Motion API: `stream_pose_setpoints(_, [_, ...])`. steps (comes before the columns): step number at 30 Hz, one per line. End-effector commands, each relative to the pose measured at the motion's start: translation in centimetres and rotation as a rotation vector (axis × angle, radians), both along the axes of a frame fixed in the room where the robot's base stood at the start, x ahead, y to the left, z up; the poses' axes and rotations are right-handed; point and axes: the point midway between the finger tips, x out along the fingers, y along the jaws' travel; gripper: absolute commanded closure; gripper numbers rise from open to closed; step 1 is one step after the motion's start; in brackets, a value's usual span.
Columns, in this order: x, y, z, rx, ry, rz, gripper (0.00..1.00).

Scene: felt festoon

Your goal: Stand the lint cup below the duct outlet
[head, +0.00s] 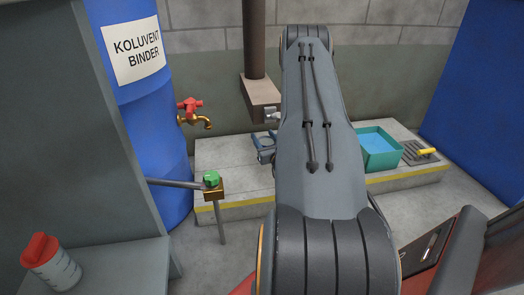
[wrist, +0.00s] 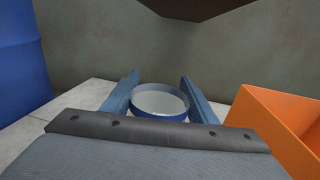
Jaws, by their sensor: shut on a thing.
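The lint cup (wrist: 160,113) shows in the wrist view as a round cup with a blue rim and a pale inside. It sits between the two blue fingers of my gripper (wrist: 160,78), which is shut on it. In the head view my gripper (head: 263,147) shows over the concrete ledge, partly behind my arm; I cannot make out the cup there. The duct is a brown vertical pipe ending in a box-shaped outlet (head: 260,92), above my gripper in the picture. A dark brown underside (wrist: 195,7), likely the outlet, shows at the wrist view's top. Whether the cup touches the ledge is unclear.
An orange bin (wrist: 275,130) stands right of the cup. A teal basin (head: 380,158) and a floor grate (head: 418,153) are on the ledge (head: 225,165) at right. A blue drum (head: 150,110) with a tap, a green-knobbed valve (head: 211,179) and a red-lidded bottle (head: 52,265) are at left.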

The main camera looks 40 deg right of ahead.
Motion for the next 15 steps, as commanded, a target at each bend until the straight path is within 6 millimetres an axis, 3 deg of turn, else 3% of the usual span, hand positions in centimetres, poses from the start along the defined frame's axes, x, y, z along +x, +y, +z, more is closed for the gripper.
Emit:
stream_pose_setpoints(9, [0.2, 0.2, -4.4, 0.001, -0.001, 0.003, 0.85])
stream_pose_setpoints(15, [0.1, 0.2, -4.5, -0.001, -0.002, 0.003, 0.85])
